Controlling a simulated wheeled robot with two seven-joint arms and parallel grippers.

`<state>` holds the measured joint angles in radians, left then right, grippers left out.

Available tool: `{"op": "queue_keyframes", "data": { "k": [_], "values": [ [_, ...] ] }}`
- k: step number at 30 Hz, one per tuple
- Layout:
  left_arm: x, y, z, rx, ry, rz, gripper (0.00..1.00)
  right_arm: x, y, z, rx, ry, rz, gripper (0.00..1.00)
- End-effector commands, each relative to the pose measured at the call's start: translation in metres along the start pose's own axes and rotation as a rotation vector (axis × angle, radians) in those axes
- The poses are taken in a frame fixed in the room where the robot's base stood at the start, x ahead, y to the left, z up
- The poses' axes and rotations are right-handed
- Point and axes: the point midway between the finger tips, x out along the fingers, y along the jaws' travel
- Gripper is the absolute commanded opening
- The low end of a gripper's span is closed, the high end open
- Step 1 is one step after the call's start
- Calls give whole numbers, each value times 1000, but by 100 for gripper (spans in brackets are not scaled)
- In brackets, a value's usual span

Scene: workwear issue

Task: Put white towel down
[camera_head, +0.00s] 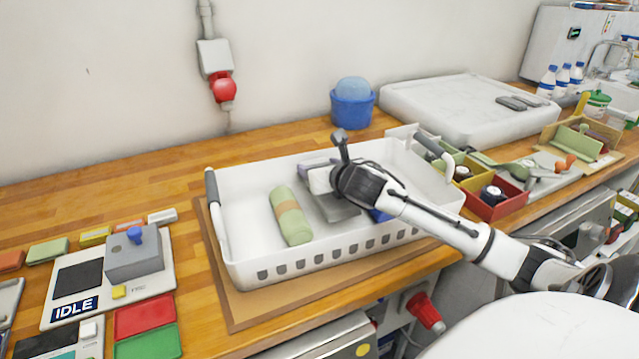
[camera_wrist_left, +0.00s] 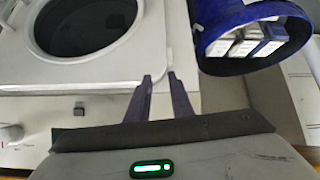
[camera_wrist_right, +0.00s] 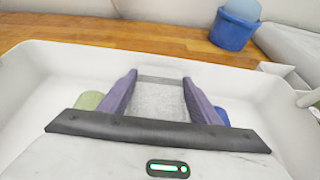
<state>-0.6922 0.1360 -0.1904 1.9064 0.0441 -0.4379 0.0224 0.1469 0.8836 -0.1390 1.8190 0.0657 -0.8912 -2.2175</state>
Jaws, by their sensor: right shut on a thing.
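A white basket (camera_head: 250,262) with slotted sides stands on the wooden counter. My right gripper (camera_wrist_right: 160,90) reaches into it, shut on a folded, pale grey-looking towel (camera_wrist_right: 158,101), which fills the space between the purple fingers. In the head view the towel (camera_head: 337,208) shows partly below the gripper (camera_head: 312,168); whether it touches the basket floor I cannot tell. A green rolled towel (camera_head: 290,215) with an orange band lies to its left in the basket. A blue item (camera_head: 380,215) lies to its right, mostly hidden. My left gripper (camera_wrist_left: 159,77) is slightly open and empty, outside the head view.
A blue bucket (camera_head: 352,108) stands behind the basket. Colored bins (camera_head: 497,208) are to the right, and a device marked IDLE (camera_head: 75,308) is to the left. Near my left gripper are a blue container (camera_wrist_left: 208,60) with white boxes and a white unit (camera_wrist_left: 158,55) with a round dark opening.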

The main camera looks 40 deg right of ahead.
Motion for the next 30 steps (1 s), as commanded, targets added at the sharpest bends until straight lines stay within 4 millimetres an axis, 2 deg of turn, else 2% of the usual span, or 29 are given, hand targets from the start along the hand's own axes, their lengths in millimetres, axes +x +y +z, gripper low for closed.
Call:
{"op": "queue_keyframes", "data": {
  "k": [10,19,20,22,23,30],
  "values": [
    [2,0,1,0,3,1,20,15,0,-37,2,2,0,35],
    [4,0,-7,2,16,0,20,16,0,-38,-1,-1,0,35],
    [4,-1,-7,2,17,0,20,16,0,-38,-1,-1,0,60],
    [4,-1,-8,2,18,0,20,16,0,-38,-1,-1,0,72],
    [4,-1,-8,2,18,0,20,16,0,-38,-1,-1,0,76],
    [4,-1,-7,2,18,0,20,16,0,-38,-1,-1,0,76]
  ]
}}
